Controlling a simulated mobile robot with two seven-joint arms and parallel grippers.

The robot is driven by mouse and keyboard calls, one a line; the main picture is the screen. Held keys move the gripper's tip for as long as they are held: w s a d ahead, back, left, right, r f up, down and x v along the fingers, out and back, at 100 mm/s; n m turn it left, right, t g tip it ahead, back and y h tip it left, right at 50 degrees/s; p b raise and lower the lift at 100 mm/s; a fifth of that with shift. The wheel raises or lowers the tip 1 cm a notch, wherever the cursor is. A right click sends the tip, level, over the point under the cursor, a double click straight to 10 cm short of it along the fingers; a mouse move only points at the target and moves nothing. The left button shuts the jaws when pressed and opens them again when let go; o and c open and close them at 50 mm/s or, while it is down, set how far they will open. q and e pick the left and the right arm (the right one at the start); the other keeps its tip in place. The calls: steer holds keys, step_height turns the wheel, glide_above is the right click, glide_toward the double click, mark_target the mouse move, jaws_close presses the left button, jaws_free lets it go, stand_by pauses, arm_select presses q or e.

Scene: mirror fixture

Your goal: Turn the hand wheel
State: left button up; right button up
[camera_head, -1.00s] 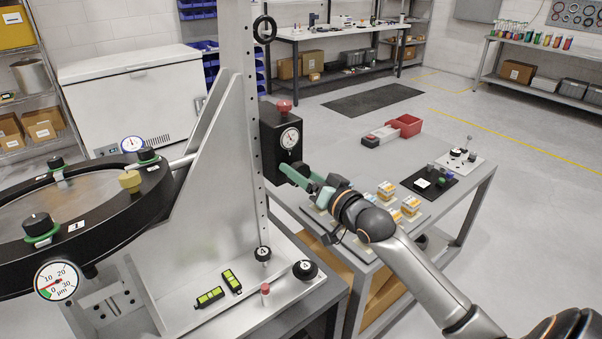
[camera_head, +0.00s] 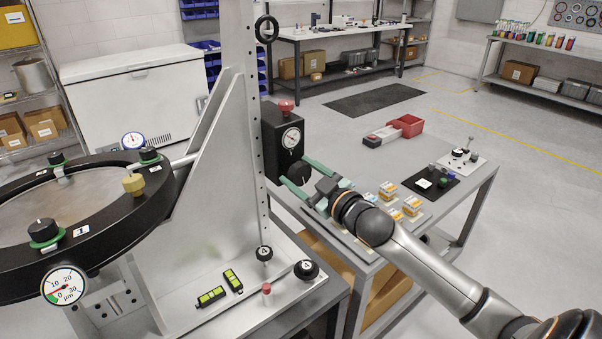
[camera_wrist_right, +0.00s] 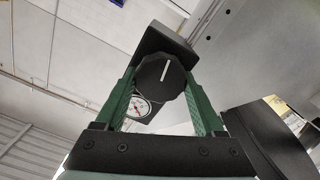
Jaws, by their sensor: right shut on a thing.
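The hand wheel is a black faceted knob with a white line on its face, in the middle of the right wrist view (camera_wrist_right: 163,82). It sits on a black box (camera_head: 270,132) with a round dial (camera_head: 291,137) and a red knob on top (camera_head: 286,106). My right gripper (camera_head: 306,174) reaches the box's lower right side. Its two green fingers lie on opposite sides of the wheel and are shut on it. In the right wrist view (camera_wrist_right: 163,92) the white line stands nearly upright, leaning slightly right. My left gripper is out of view.
A metal upright (camera_head: 248,150) stands left of the box. The black mirror ring (camera_head: 40,265) with knobs and dials is at the left. The grey table (camera_head: 365,150) behind my right gripper holds small boxes, a red tray (camera_head: 407,126) and a black plate (camera_head: 432,185).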

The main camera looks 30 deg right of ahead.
steer(key=n, duration=0.4)
steer(key=shift+a+f+n, duration=0.1)
steer(key=shift+n, duration=0.2)
steer(key=n, duration=0.3)
steer(key=shift+n, duration=0.4)
steer(key=n, duration=0.3)
steer(key=shift+f+n, duration=0.15)
steer(key=shift+n, duration=0.15)
steer(key=n, duration=0.4)
steer(key=shift+n, duration=0.3)
steer(key=n, duration=0.3)
steer(key=shift+f+n, duration=0.15)
steer(key=shift+n, duration=0.15)
steer(key=n, duration=0.9)
steer(key=shift+d+n, duration=0.15)
steer(key=shift+n, duration=0.8)
steer(key=shift+d+n, duration=0.1)
steer(key=shift+n, duration=0.85)
